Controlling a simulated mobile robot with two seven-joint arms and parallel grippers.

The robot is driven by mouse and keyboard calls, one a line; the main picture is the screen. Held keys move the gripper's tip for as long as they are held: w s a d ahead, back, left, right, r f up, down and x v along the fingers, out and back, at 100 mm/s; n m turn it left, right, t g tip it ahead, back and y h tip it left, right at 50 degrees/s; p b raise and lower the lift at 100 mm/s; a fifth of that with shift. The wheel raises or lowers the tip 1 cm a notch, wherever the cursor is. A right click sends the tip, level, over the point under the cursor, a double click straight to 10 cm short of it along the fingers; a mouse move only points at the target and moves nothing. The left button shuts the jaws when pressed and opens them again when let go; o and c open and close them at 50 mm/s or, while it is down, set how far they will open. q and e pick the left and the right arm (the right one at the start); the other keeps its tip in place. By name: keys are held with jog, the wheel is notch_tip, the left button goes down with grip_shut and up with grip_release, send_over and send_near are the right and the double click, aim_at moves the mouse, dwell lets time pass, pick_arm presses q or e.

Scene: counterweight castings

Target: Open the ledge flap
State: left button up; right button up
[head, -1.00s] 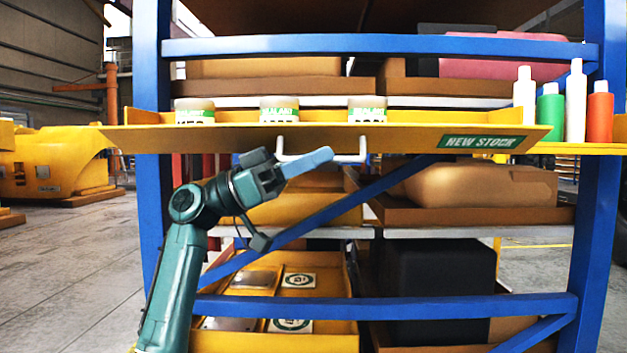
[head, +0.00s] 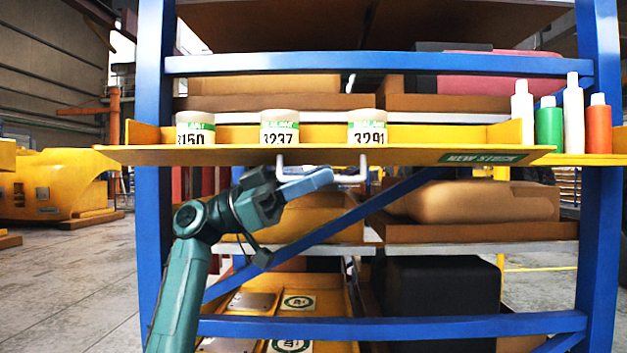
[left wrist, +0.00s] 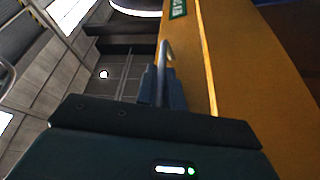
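The ledge flap (head: 320,156) is a long yellow panel across the shelf front. It is swung out towards me, nearly level, with its underside showing as a narrow strip. It bears a green "NEW STOCK" label (head: 482,158). A white bar handle (head: 351,179) stands out from its lower face. My left gripper (head: 318,180) is at the left part of this handle. In the left wrist view the fingers (left wrist: 163,85) are shut on the handle (left wrist: 164,52), beside the yellow panel (left wrist: 245,75). My right gripper is not in view.
Three white jars numbered 3150 (head: 195,130), 3237 (head: 279,128) and 3291 (head: 367,128) stand behind the flap. Several bottles (head: 549,125) stand on the ledge at the right. Blue rack posts (head: 155,200) and a diagonal brace (head: 330,225) flank and cross the space below.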

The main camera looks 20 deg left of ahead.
pick_arm(q)
jog(key=o, duration=0.4)
jog(key=shift+r, duration=0.1)
jog(key=shift+o, duration=0.2)
jog(key=shift+a, duration=0.35)
jog(key=v, duration=1.2)
jog(key=shift+s+a+f+p, duration=0.2)
jog(key=shift+a+p, duration=0.05)
jog(key=shift+p, duration=0.05)
